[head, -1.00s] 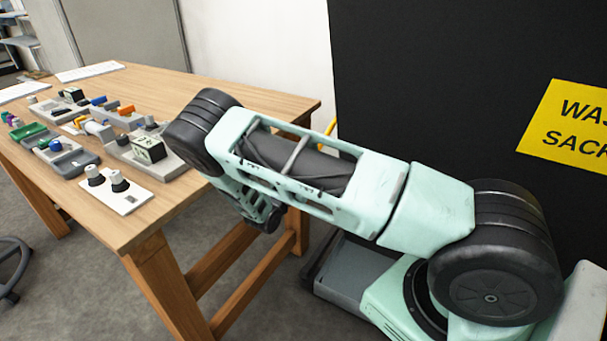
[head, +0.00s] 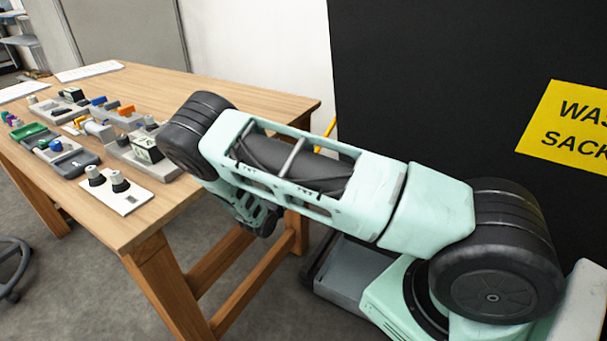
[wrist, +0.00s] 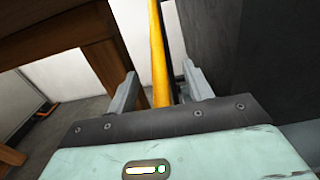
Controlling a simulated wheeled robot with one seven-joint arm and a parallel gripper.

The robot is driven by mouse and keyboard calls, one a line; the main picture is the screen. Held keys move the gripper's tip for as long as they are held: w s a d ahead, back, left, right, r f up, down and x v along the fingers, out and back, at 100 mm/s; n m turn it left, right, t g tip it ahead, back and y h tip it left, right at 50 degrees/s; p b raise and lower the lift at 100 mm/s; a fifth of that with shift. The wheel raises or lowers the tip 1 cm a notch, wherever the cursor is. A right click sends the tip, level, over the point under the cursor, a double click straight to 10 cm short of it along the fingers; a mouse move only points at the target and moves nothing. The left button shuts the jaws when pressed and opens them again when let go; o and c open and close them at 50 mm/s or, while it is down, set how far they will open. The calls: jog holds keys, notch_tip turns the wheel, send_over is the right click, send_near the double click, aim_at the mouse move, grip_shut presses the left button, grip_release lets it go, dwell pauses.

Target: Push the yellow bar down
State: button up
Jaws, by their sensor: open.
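The yellow bar (wrist: 158,55) stands nearly upright in the wrist view and shows in the gap between the fingers of my gripper (wrist: 161,85). The gripper is open, with one grey finger on each side of the bar's line. Whether the bar is between the fingertips or beyond them, I cannot tell; no contact is visible. In the head view only a short yellow piece of the bar (head: 331,127) shows, between the table's corner and the black panel, above my arm. My arm hides the rest, and my fingers cannot be made out there.
A wooden table (head: 230,100) with several small parts and trays stands at left; its leg (wrist: 100,50) is left of the bar in the wrist view. A black panel (head: 430,90) with a yellow sign (head: 578,128) stands at right. A white wall (head: 260,50) is behind.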

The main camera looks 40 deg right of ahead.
jog(key=p+v, duration=0.1)
jog(key=v, duration=1)
jog(key=shift+a, duration=0.15)
jog(key=shift+s, duration=0.1)
jog(key=s+a+r+m+g+y, duration=0.3)
jog(key=s+a+r+m+y, duration=0.55)
jog(key=s, duration=0.65)
jog(key=s+a+r+m+g+y, duration=0.3)
jog(key=s+a+r+m+y, duration=0.45)
jog(key=s+a+r, duration=0.65)
notch_tip(320, 180, up, 13)
jog(key=n+y+p, duration=0.1)
jog(key=p, duration=1.2)
jog(key=shift+d+f+n+y, duration=0.2)
jog(key=shift+n+y, duration=0.1)
